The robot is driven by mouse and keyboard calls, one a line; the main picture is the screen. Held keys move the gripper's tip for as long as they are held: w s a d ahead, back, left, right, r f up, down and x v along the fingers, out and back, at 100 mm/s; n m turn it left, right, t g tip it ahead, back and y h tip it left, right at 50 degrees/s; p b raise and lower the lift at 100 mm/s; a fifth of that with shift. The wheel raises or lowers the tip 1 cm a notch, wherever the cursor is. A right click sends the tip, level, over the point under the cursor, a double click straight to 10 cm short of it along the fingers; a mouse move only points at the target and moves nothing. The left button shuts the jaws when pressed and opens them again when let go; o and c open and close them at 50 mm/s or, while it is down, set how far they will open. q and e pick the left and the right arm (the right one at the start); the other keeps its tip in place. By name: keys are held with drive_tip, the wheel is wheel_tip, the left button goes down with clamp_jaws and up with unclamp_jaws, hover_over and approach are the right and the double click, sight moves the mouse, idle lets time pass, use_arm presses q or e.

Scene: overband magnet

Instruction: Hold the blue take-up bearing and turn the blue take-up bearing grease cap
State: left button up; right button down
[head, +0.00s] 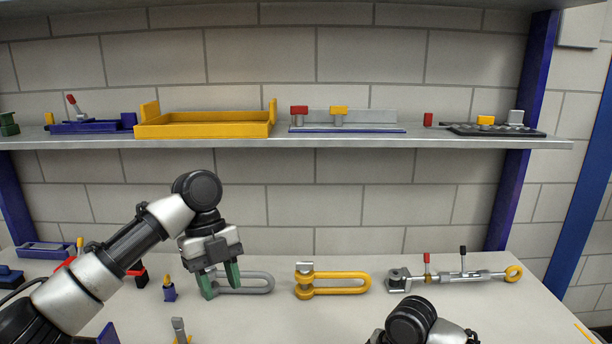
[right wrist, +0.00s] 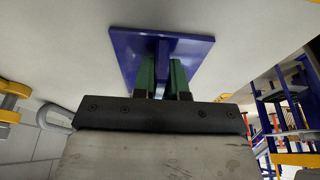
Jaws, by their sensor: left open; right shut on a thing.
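In the right wrist view a blue part with a wide flat plate (right wrist: 195,47), which I take to be the blue take-up bearing, is between the green fingers of my right gripper (right wrist: 163,80). The gripper is shut on its narrow middle. I cannot make out a grease cap; that side is hidden. In the head view my right arm shows only at the bottom edge, and its gripper is out of the picture. My left gripper (head: 220,281) is open and empty, fingers pointing down in front of a grey shackle-shaped part (head: 256,275).
A yellow shackle (head: 340,283) and a grey turnbuckle-like rod (head: 450,278) lie on the bench to the right. A small blue part with a yellow top (head: 169,290) stands left of my left gripper. The shelf (head: 340,144) above holds a yellow tray (head: 205,130).

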drive_tip(key=c, duration=1.1)
unclamp_jaws()
drive_tip(key=p+v, duration=0.3)
drive_tip(key=v, duration=0.3)
drive_tip(key=a+p+v, duration=0.1)
drive_tip(key=p+v, duration=0.2)
drive_tip(key=v, duration=0.4)
drive_tip(key=a+p+v, duration=0.1)
drive_tip(key=p+v, duration=0.3)
drive_tip(key=v, duration=0.2)
drive_tip(key=shift+r, duration=0.65)
drive_tip(key=shift+f, duration=0.1)
